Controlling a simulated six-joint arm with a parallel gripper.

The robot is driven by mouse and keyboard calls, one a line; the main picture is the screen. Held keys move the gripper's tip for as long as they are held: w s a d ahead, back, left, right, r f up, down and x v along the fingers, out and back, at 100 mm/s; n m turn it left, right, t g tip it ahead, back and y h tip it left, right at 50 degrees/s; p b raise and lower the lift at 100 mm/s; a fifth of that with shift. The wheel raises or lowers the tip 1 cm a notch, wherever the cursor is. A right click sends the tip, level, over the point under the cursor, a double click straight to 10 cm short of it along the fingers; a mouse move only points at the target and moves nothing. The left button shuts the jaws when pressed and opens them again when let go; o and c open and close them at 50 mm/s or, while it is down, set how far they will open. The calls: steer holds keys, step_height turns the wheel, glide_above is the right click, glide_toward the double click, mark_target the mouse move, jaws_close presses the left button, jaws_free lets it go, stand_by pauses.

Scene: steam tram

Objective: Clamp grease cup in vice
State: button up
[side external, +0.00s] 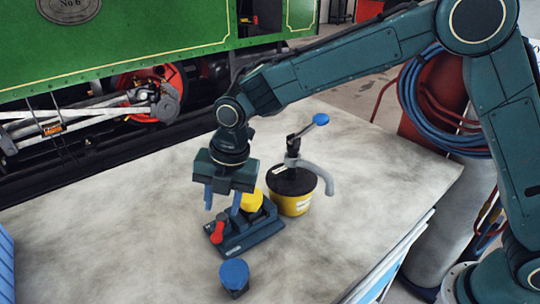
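The vice (254,236) is a low dark teal block with a red handle (216,232) at its left end, standing on the bench. A yellow piece (254,201), perhaps the grease cup, shows at the vice's far side, partly hidden by my gripper; I cannot tell whether the jaws touch it. A short dark piece with a blue top (234,274) stands upright on the bench in front of the vice; it may be another cup. My gripper (222,202) points down above the vice's left end, left of the yellow piece. Its blue fingers are apart with nothing visible between them.
A yellow tub (292,190) with a black lid, grey spout and blue-knobbed lever stands close behind the vice on the right. A blue crate edge (6,262) is at the far left. The bench (130,220) is clear on the left. A green tram (130,40) stands behind.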

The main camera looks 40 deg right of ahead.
mark_target(219, 228)
steer(key=shift+w+a+f, duration=0.15)
steer(key=shift+f, duration=0.9)
steer(key=shift+w+a+f, duration=0.1)
steer(key=shift+a+f, duration=0.05)
steer(key=shift+f, duration=0.95)
steer(key=shift+w+a+f, duration=0.15)
steer(key=shift+f, duration=0.9)
steer(key=shift+c, duration=0.5)
jaws_close()
